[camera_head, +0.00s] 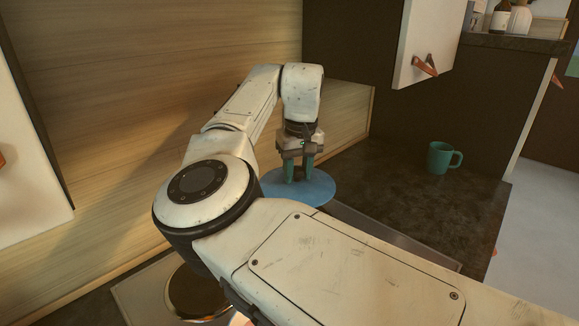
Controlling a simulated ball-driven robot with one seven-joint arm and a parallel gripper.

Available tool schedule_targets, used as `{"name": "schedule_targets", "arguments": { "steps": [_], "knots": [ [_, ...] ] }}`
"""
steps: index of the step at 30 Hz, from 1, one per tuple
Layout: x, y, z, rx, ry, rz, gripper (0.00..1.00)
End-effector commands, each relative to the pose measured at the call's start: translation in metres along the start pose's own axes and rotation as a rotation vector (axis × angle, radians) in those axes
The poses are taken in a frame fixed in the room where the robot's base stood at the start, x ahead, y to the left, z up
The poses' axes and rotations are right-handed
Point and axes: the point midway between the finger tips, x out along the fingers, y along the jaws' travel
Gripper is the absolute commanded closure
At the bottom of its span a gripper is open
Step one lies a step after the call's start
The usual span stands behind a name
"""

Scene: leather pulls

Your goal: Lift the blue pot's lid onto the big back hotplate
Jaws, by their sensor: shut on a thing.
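The blue lid (318,190) is a flat round disc in the middle of the head view. My gripper (299,176) points down over it and is shut on its knob, which is mostly hidden between the fingers. My arm covers the lid's near left part and whatever is below it. I cannot tell how high the lid is above the surface. The blue pot is not visible. A round hotplate (190,293) with a shiny rim shows at the lower left, partly behind my arm. The big back hotplate cannot be made out.
A green mug (440,158) stands on the dark countertop (415,205) to the right. A white cabinet door (428,42) with a leather pull hangs above. A wooden wall (150,90) lies behind my arm. The counter between lid and mug is clear.

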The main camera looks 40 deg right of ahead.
Motion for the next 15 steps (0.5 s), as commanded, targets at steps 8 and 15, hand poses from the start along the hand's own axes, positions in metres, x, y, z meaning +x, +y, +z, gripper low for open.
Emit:
{"name": "schedule_targets", "arguments": {
  "steps": [8, 15],
  "knots": [
    [0.022, 0.000, 0.003, 0.000, 0.002, -0.001, 1.00],
    [0.048, 0.000, 0.006, 0.000, 0.001, -0.001, 1.00]
  ]
}}
